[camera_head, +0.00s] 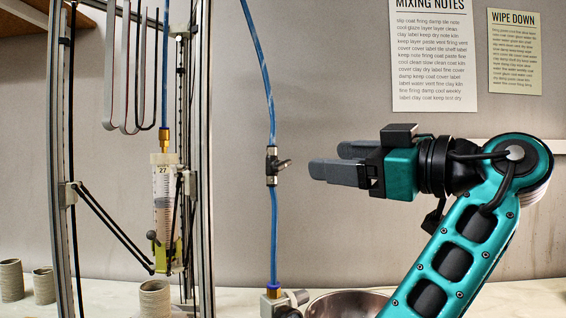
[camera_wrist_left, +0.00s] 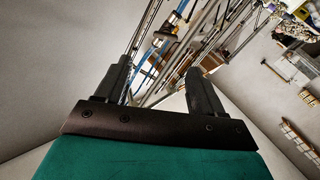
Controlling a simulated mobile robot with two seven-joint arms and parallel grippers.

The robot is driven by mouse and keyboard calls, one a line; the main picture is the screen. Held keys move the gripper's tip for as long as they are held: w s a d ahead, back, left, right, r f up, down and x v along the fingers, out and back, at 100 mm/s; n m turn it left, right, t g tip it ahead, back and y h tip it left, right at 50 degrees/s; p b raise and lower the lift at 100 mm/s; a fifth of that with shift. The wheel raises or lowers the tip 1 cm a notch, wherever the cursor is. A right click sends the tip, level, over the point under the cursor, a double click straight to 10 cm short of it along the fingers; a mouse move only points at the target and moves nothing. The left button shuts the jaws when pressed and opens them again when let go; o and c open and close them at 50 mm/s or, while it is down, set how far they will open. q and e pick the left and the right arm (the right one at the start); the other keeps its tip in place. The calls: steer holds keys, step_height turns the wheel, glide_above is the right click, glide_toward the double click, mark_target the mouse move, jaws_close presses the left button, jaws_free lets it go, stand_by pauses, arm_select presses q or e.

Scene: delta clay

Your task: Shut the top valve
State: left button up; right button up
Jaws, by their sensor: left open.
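The top valve (camera_head: 272,166) is a small dark inline valve with pale ends on a hanging blue tube (camera_head: 274,235). The left wrist view also shows the two spread fingers of the gripper (camera_wrist_left: 157,82).
A metal frame holds a syringe (camera_head: 164,205) on the left. A lower fitting (camera_head: 280,303) at the tube's bottom stands beside a metal bowl (camera_head: 345,305). Clay cups (camera_head: 12,280) stand at left. Paper notes (camera_head: 433,55) hang on the wall behind.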

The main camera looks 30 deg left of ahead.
mark_target(286, 164)
arm_select(q)
steer(key=a, duration=0.4)
steer(key=w+a+p, duration=0.1)
steer(key=a, duration=0.3)
steer(key=a+f, duration=0.1)
steer(key=a, duration=0.4)
steer(key=shift+w, duration=0.35)
steer(key=shift+d, duration=0.1)
steer(key=shift+c, duration=0.2)
steer(key=c, duration=1)
steer(key=shift+w+r+m+p, duration=0.1)
steer(key=shift+m+p, duration=0.4)
steer(key=shift+m, duration=2)
steer(key=o, duration=1)
steer(key=shift+o, duration=0.2)
steer(key=shift+d, duration=0.15)
